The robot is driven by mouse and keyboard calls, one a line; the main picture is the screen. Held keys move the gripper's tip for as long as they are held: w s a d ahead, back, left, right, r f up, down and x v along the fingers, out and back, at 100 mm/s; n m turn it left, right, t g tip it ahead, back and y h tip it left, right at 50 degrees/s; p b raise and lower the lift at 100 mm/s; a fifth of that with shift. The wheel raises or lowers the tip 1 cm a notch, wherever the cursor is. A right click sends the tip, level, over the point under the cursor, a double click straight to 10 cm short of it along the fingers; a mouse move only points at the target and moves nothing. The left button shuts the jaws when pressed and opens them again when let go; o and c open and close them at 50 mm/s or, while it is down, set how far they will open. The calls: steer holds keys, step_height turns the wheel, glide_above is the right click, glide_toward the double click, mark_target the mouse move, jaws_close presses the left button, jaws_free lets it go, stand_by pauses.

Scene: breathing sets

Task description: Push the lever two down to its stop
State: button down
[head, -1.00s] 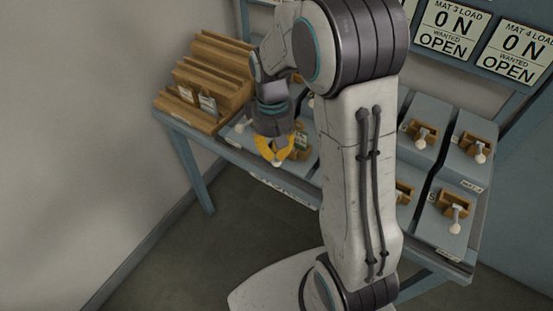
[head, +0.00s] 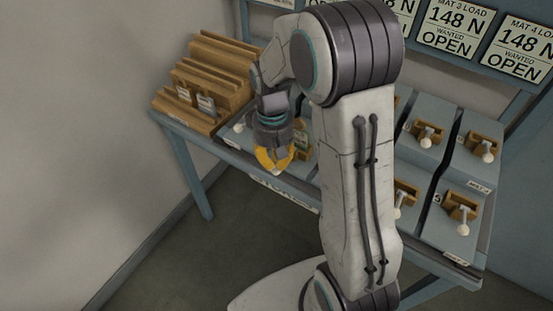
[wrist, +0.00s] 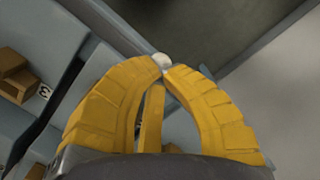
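My gripper (head: 275,168) has its yellow fingers pointing down over the front left of the bench. In the wrist view the fingertips of my gripper (wrist: 163,68) are together. A white lever knob (wrist: 162,59) shows right at the tips; they seem to touch it, but it is not clearly between them. The lever's shaft and number are hidden by the fingers, so I cannot read whether it is two. A neighbouring unit carries a label (wrist: 45,91) that looks like 3.
More levers with white knobs (head: 489,157) and wooden blocks stand on grey units to the right, partly behind my arm. A stepped wooden rack (head: 215,75) with tags stands at the back left. Signs (head: 455,25) above read 148 N, wanted OPEN. Floor is clear at left.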

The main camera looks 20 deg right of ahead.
steer(key=w+p, duration=0.1)
steer(key=w+r+p, duration=0.1)
steer(key=w, duration=0.1)
steer(key=shift+a, duration=0.15)
step_height(320, 180, up, 12)
steer(key=w, duration=0.1)
stand_by(0.8)
